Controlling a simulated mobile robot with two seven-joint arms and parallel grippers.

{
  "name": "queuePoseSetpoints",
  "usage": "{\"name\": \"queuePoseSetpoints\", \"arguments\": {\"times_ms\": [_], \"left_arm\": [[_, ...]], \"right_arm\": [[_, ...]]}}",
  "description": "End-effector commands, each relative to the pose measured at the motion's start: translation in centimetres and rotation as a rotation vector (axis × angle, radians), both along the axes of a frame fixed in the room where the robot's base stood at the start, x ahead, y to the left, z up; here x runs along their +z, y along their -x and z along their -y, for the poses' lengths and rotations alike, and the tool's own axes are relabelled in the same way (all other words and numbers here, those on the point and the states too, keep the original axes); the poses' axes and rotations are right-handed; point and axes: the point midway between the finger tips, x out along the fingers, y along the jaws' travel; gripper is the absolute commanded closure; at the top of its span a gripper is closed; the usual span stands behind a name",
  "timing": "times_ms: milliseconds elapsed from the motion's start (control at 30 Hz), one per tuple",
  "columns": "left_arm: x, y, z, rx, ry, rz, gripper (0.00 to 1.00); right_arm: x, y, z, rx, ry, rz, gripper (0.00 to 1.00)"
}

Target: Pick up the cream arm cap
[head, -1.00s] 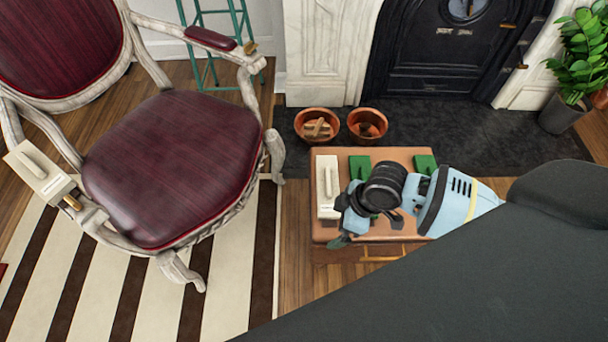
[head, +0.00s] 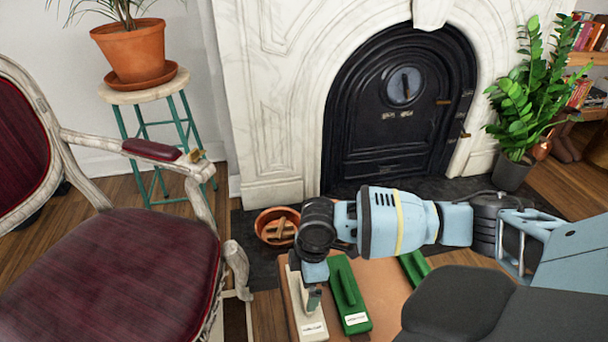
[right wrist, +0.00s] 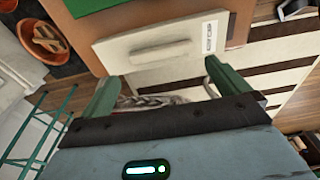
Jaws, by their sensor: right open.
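The cream arm cap (head: 303,312) is a pale block with a raised handle and a small label, lying on the left end of a brown table (head: 383,290). It also shows in the right wrist view (right wrist: 130,68). My right gripper (head: 314,290) is over the cap and hides part of it. In the right wrist view my right gripper (right wrist: 160,70) has its green fingers spread, near the cap's close long side, with nothing between them. I cannot tell whether they touch the cap. My left gripper is not in view.
A green cap (head: 347,298) lies close beside the cream one, and another green cap (head: 414,268) is further right. A red-cushioned armchair (head: 110,275) stands left of the table. A terracotta pot (head: 277,227) stands behind it, before the fireplace (head: 395,100).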

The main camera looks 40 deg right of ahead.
Motion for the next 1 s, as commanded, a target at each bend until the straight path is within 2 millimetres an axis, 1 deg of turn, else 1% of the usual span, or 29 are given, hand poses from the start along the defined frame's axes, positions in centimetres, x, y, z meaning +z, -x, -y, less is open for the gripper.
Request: {"name": "queuePoseSetpoints", "arguments": {"times_ms": [33,167,267,500,600,833,867,1000], "left_arm": [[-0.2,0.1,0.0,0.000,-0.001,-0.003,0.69],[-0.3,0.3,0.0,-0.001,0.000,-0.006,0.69],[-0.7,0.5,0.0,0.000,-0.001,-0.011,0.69],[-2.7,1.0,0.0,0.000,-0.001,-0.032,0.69],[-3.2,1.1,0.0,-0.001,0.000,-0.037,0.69],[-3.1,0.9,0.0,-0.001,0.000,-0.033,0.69],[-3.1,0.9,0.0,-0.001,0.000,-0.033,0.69],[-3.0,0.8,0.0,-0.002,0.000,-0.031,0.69]], "right_arm": [[-0.3,0.0,0.0,0.000,-0.001,0.001,0.00],[-0.3,0.0,0.0,0.000,-0.001,0.002,0.00],[-1.0,0.1,0.0,0.000,-0.001,0.001,0.00],[-4.5,0.4,0.0,-0.001,-0.001,-0.002,0.00],[-5.4,0.2,-0.1,-0.001,-0.001,0.000,0.00],[-5.4,0.2,-0.1,0.000,-0.001,0.003,0.00],[-5.4,0.2,-0.1,0.000,-0.001,0.003,0.01],[-5.4,0.2,-0.1,0.000,-0.001,0.003,0.20]]}}
